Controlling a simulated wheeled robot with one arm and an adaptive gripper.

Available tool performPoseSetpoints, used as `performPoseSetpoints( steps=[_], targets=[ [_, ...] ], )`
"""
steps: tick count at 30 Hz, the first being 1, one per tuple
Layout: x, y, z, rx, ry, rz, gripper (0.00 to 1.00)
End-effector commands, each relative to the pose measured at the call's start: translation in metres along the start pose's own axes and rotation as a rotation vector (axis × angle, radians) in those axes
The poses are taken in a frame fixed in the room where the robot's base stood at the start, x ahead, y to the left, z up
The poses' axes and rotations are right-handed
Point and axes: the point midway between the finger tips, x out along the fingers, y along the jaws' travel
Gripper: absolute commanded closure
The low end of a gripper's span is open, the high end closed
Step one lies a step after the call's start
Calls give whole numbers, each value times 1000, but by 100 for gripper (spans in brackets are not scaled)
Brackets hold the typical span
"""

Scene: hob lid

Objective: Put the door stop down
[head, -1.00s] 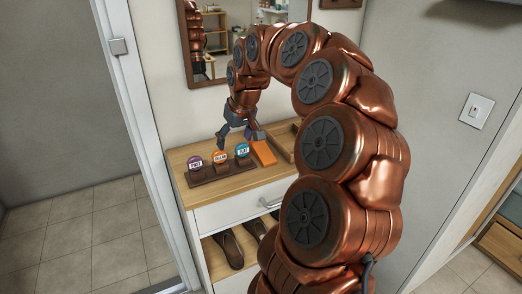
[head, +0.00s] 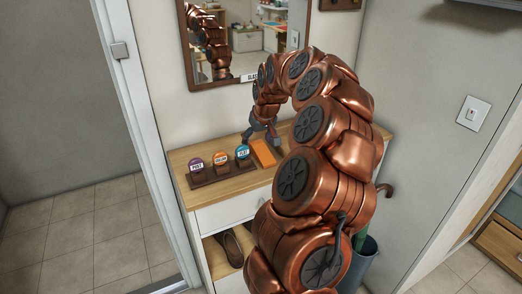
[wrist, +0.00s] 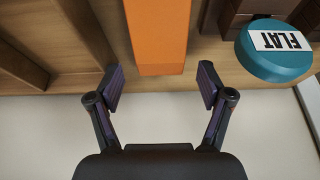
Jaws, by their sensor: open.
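The door stop, an orange block (head: 263,153), lies on the wooden top of the cabinet (head: 235,184), to the right of a row of round labelled knobs. In the wrist view the orange block (wrist: 157,35) points toward my gripper, with its near end just beyond the fingertips. My gripper (head: 262,136) is at the back edge of the block in the head view. It is open and empty, its two fingers spread on either side of the block's line in the wrist view (wrist: 162,82). Whether a finger touches the block cannot be told.
A dark rack with purple, orange and blue knobs (head: 221,160) stands left of the block; the blue FLAT knob (wrist: 275,50) is close in the wrist view. A mirror (head: 245,40) hangs behind. A bin (head: 362,262) stands right of the cabinet. My arm hides the cabinet's right part.

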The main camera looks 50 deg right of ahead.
Motion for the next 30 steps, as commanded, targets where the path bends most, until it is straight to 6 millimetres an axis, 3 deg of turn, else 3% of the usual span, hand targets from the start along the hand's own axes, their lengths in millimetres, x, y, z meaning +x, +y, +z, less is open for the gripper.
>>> performPoseSetpoints(
  steps=[6, 12, 30],
  targets=[
    [21, -1, 0, 0, -1, -2, 21],
    [22, -1, 0, 0, 1, -1, 21],
    [22, -1, 0, 0, 0, -1, 82]
  ],
)
